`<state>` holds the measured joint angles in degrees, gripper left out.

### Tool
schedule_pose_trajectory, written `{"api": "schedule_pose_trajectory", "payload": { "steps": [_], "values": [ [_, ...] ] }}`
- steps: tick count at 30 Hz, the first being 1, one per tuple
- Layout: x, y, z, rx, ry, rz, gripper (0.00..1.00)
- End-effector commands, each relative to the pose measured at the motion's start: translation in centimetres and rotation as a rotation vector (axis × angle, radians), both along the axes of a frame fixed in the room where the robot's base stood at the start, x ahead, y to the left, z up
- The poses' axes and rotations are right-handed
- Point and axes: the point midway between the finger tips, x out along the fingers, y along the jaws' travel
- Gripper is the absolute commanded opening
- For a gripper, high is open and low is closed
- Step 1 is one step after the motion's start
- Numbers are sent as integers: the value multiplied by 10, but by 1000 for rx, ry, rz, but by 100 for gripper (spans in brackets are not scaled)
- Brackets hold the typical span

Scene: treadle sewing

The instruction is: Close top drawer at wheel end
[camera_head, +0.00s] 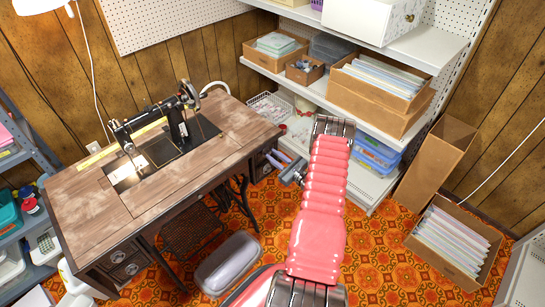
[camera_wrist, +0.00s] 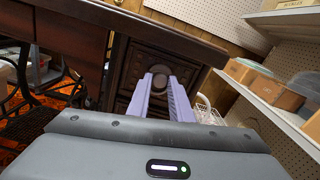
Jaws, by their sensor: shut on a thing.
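The sewing table (camera_head: 95,205) is wood, with the black sewing machine (camera_head: 180,125) on top and its handwheel toward the right end. The dark drawer stack (camera_head: 262,168) under that end is mostly hidden by the tabletop and my gripper in the head view. In the wrist view the carved drawer front (camera_wrist: 150,58) is straight ahead, with a round ring pull (camera_wrist: 160,70) between my fingertips. My gripper (camera_head: 273,158) has pale purple fingers, shut on the pull; it also shows in the wrist view (camera_wrist: 161,80). I cannot tell how far the drawer stands out.
White shelves (camera_head: 290,75) with cardboard boxes (camera_head: 380,85) stand right of the table. A wire basket (camera_head: 268,107) sits close beyond the drawer end.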

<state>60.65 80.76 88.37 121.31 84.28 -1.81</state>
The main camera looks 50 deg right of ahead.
Motion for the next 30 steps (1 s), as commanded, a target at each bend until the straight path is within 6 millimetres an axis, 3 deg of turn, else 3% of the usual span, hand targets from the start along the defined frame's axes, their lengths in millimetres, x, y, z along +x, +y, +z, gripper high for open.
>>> {"api": "schedule_pose_trajectory", "payload": {
  "steps": [2,3,11,22,30],
  "values": [
    [4,1,1,-5,1,5,0],
    [4,1,1,-5,1,5,20],
    [1,-1,1,-4,1,2,38],
    [-5,-2,1,-3,1,-2,38],
    [-39,-2,1,-2,1,-5,38]
  ]
}}
